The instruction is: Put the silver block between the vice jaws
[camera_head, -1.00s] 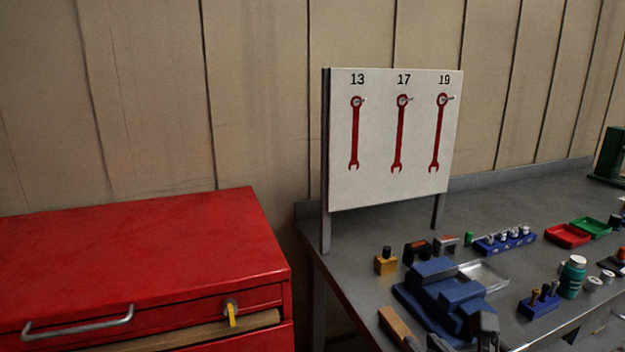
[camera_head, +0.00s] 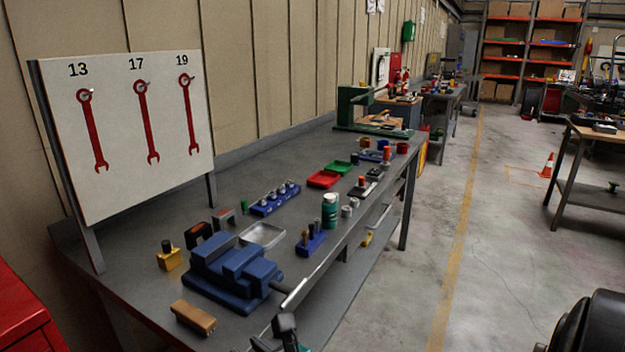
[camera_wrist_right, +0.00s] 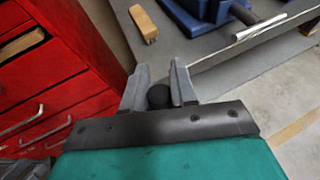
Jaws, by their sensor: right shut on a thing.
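The blue vice (camera_head: 232,283) stands on the grey bench, and its handle bar points towards the front edge. I see nothing clearly between its jaws. No plain silver block stands out; a small grey block with a reddish top (camera_head: 224,218) sits behind the vice. My right gripper (camera_head: 275,335) is low in the head view, in front of the bench. In the right wrist view, its fingers (camera_wrist_right: 157,90) are on either side of a dark, round-ended thing (camera_wrist_right: 158,97), mostly hidden, which I cannot identify. My left gripper is out of view.
A yellow block with a black knob (camera_head: 169,257) and a silver tray (camera_head: 263,234) stand close by. A red cabinet (camera_head: 22,318) is at left.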

